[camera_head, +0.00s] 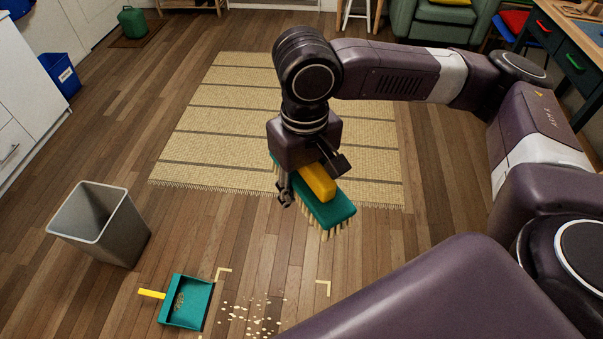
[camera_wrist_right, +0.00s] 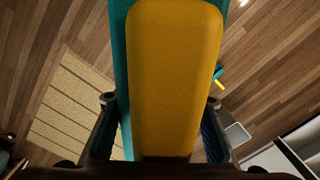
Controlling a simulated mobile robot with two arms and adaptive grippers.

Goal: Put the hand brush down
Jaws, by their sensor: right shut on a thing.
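The hand brush (camera_head: 325,207) has a teal body, a yellow handle and pale bristles pointing down. My right gripper (camera_head: 312,180) is shut on its yellow handle and holds it in the air, above the floor near the front edge of the rug. In the right wrist view the yellow handle (camera_wrist_right: 175,75) fills the middle, between the two fingers of my right gripper (camera_wrist_right: 160,115). My left gripper is not in view.
A teal dustpan (camera_head: 197,306) with crumbs lies on the floor at the lower left, near pale corner marks (camera_head: 325,286). Scattered crumbs (camera_head: 250,316) lie beside it. A grey bin (camera_head: 125,235) stands left. The striped rug (camera_head: 215,130) lies behind.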

